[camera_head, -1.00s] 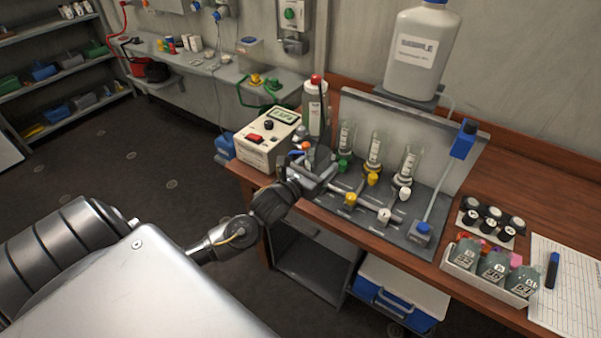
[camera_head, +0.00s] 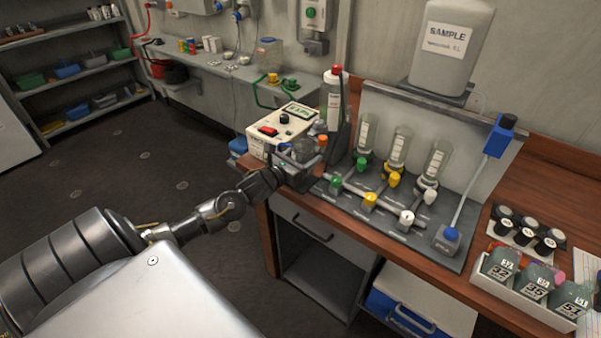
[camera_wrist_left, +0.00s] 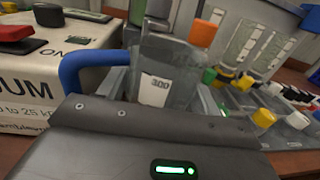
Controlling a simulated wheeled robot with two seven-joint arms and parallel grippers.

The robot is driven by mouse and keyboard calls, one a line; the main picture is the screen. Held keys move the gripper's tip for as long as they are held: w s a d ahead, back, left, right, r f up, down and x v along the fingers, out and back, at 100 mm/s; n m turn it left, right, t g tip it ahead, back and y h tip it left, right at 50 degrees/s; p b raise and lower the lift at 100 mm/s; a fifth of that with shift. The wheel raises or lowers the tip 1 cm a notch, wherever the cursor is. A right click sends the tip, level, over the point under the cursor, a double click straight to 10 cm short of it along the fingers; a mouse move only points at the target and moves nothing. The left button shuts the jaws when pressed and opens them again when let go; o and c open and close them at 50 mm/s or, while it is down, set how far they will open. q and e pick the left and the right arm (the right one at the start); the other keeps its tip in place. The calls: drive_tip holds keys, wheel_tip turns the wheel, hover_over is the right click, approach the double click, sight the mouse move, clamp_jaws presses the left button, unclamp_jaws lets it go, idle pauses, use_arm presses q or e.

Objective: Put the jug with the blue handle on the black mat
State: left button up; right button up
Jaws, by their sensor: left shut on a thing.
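The clear jug (camera_wrist_left: 165,65) with the blue handle (camera_wrist_left: 85,70) and a "300" mark fills the middle of the left wrist view. It looks upright, with the handle on its left side. In the head view the jug is mostly hidden behind the gripper. Whether the jug's base touches the bench cannot be seen. I cannot make out a black mat for certain. My right gripper is not in view.
A tall bottle with a red cap (camera_head: 335,98) is behind too. The valve manifold (camera_head: 385,203) with several glass tubes is just right. A white crate of bottles (camera_head: 520,293) stands at the bench's right.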

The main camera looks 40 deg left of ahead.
use_arm(q)
drive_tip(key=shift+a+f, duration=0.1)
drive_tip(key=shift+a, duration=0.05)
drive_tip(key=shift+s+a+f, duration=0.1)
drive_tip(key=shift+f, duration=0.05)
drive_tip(key=f+b, duration=0.3)
drive_tip(key=f, duration=0.1)
drive_tip(key=shift+a, duration=0.3)
drive_tip(key=shift+r, duration=0.2)
drive_tip(key=o, duration=1.1)
drive_tip(key=shift+f, duration=0.1)
drive_tip(key=s+p, duration=0.1)
drive_tip(key=s, duration=0.3)
drive_tip(key=s+p, duration=0.1)
drive_tip(key=s, duration=0.3)
drive_tip(key=s+p, duration=0.2)
drive_tip(key=s, duration=0.1)
drive_tip(key=shift+s+a, duration=0.3)
drive_tip(key=shift+s, duration=0.1)
